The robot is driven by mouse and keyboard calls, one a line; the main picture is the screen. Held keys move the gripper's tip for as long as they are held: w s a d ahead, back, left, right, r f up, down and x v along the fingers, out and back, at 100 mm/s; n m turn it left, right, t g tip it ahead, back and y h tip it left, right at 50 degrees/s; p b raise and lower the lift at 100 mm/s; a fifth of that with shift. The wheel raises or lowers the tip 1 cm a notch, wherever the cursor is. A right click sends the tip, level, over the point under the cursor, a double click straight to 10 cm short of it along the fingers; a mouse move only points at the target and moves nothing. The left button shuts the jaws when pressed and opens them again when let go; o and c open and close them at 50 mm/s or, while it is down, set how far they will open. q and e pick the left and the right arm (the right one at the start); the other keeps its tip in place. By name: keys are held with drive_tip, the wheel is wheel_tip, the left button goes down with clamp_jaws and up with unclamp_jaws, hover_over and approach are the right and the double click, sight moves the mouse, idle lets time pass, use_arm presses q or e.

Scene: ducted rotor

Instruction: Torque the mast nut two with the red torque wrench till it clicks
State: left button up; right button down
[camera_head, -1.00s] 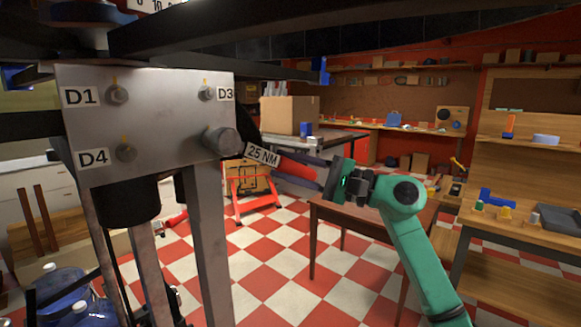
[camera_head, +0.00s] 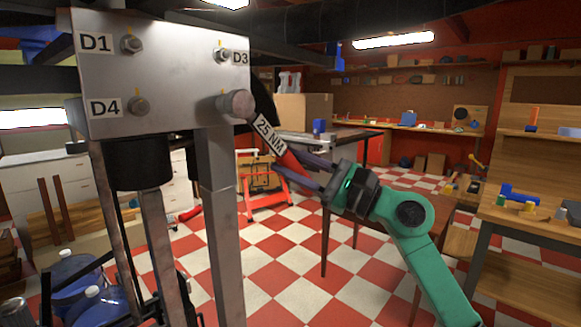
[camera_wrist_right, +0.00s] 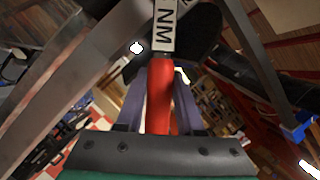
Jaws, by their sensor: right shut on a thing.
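A grey metal plate (camera_head: 165,78) carries nuts beside labels D1, D3 and D4. The red torque wrench (camera_head: 290,160) has its round head (camera_head: 236,104) at the plate's lower right corner, where it hides the fastener beneath; no D2 label shows. The wrench bears a 25 NM tag (camera_head: 269,135), and its handle slopes down to the right. My right gripper (camera_head: 305,172) is shut on the red handle. In the right wrist view the handle (camera_wrist_right: 161,95) runs between the two purple fingers. My left gripper is not in view.
Grey posts (camera_head: 218,220) stand below the plate, and dark beams cross above it. A brown table (camera_head: 390,225) stands behind my right arm. A wooden workbench (camera_head: 545,225) with parts is at the right. Blue bottles (camera_head: 75,285) stand lower left. Checkered floor is open between.

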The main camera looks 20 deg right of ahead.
drive_tip(key=shift+r, duration=0.1)
drive_tip(key=shift+s+d+b, duration=0.1)
drive_tip(key=shift+s+b, duration=0.1)
drive_tip(key=shift+b, duration=0.1)
drive_tip(key=s+b, duration=0.1)
drive_tip(key=s+d+b, duration=0.1)
drive_tip(key=s+b, duration=0.1)
drive_tip(key=shift+d+f, duration=0.15)
drive_tip(key=shift+f, duration=0.1)
drive_tip(key=shift+s+d+r+b, duration=0.1)
drive_tip(key=shift+s+d+b, duration=0.05)
drive_tip(key=shift+s+b, duration=0.4)
drive_tip(key=shift+s+r, duration=0.1)
drive_tip(key=shift+r, duration=0.05)
